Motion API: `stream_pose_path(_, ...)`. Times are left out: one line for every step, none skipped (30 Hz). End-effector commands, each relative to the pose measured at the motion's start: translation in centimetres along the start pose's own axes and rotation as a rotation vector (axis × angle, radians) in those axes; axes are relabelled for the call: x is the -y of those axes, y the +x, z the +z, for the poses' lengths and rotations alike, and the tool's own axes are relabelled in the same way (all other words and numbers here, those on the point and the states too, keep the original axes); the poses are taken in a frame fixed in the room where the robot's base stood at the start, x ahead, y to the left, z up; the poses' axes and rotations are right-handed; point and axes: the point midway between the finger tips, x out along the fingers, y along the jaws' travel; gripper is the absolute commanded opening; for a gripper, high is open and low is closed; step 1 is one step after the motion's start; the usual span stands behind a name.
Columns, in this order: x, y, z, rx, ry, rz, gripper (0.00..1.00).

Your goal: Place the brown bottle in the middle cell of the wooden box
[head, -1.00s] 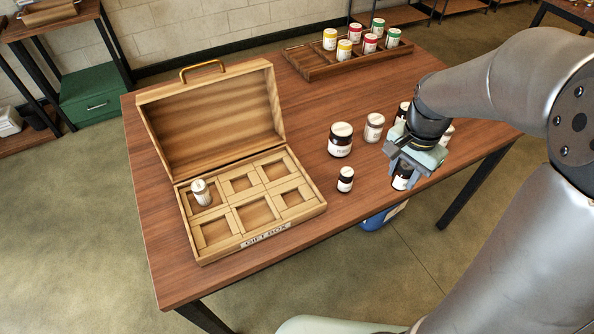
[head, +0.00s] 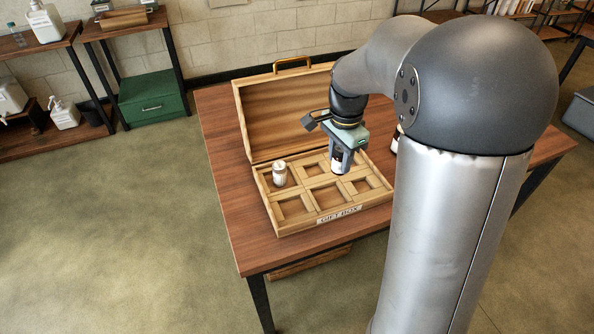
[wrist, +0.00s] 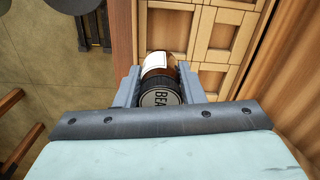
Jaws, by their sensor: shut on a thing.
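The box has two rows of three cells, an open lid and a GIFT BOX label. A white-labelled bottle (head: 279,174) stands in the back left cell. The other cells look empty.
The raised lid (head: 285,105) stands behind the cells, close to my gripper. Another bottle (head: 397,139) shows partly at my arm's edge. My arm hides most of the table's right side. The table (head: 222,150) is clear left of the box.

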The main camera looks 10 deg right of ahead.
Motion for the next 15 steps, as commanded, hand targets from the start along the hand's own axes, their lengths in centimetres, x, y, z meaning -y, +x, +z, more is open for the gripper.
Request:
stream_pose_path(1.2,0.5,0.0,0.001,-0.002,0.004,0.11)
stream_pose_path(1.9,0.8,-0.1,0.001,-0.002,0.004,0.11)
stream_pose_path(2.9,1.3,-0.1,0.002,-0.002,0.005,0.11)
stream_pose_path(3.7,1.6,-0.2,0.001,-0.002,0.004,0.11)
stream_pose_path(4.4,1.9,-0.3,0.001,-0.003,0.004,0.11)
stream_pose_path(5.4,2.4,-0.3,0.002,-0.003,0.003,0.11)
stream_pose_path(6.2,2.7,-0.4,0.001,-0.002,0.003,0.11)
stream_pose_path(6.9,3.0,-0.4,0.001,-0.002,0.003,0.11)
stream_pose_path(7.7,3.7,-0.5,0.002,-0.002,0.004,0.11)
stream_pose_path(8.2,4.4,-0.5,0.002,-0.002,0.005,0.11)
stream_pose_path(8.6,5.1,-0.5,0.003,-0.002,0.006,0.11)
stream_pose_path(9.2,5.8,-0.6,0.002,-0.002,0.005,0.11)
stream_pose_path(9.7,6.2,-0.6,0.002,-0.002,0.004,0.11)
stream_pose_path(10.0,6.7,-0.6,0.002,-0.002,0.004,0.11)
stream_pose_path(10.5,7.2,-0.6,0.002,-0.001,0.002,0.11)
